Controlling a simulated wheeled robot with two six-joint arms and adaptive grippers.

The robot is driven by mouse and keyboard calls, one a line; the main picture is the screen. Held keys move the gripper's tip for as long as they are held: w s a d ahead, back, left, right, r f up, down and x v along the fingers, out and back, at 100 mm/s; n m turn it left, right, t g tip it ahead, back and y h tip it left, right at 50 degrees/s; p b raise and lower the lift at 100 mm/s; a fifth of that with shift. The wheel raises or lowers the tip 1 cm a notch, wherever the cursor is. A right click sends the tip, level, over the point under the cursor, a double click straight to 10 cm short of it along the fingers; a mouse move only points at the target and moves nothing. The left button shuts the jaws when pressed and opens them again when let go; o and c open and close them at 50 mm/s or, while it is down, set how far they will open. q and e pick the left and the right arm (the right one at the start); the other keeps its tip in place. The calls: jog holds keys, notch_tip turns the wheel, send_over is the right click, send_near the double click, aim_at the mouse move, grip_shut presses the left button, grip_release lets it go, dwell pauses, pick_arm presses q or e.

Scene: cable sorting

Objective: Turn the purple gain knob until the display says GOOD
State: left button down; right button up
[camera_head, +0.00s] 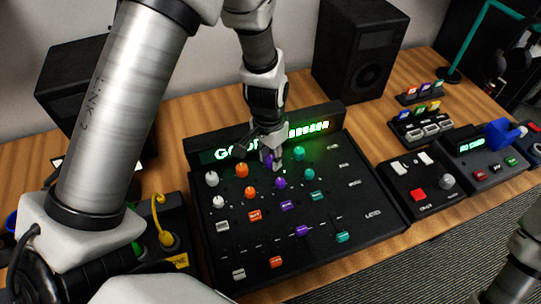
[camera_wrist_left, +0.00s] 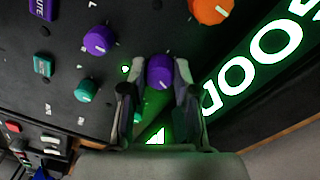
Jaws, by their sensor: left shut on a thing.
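The upper purple knob (camera_head: 267,159) stands in the top knob row of the black mixing console (camera_head: 372,222). My left gripper (camera_head: 272,157) is shut around it from above. The display (camera_head: 226,153) along the console's back edge is lit green. It shows "GO" in the head view, with the rest of the word behind my gripper, and a bar of lit segments at right. The wrist view shows big green letters with two O's, cut off by the frame. My right gripper is out of view.
A second purple knob (camera_head: 280,183) is just below, with orange (camera_head: 240,170) and teal (camera_head: 299,153) knobs beside. Black speakers (camera_head: 357,50) stand behind. Small control boxes (camera_head: 421,185) are to the right, and a yellow-plugged box (camera_head: 168,240) is left.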

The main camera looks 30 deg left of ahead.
pick_arm(q)
jog(key=c, duration=0.9)
grip_release()
jog(key=shift+o, duration=0.2)
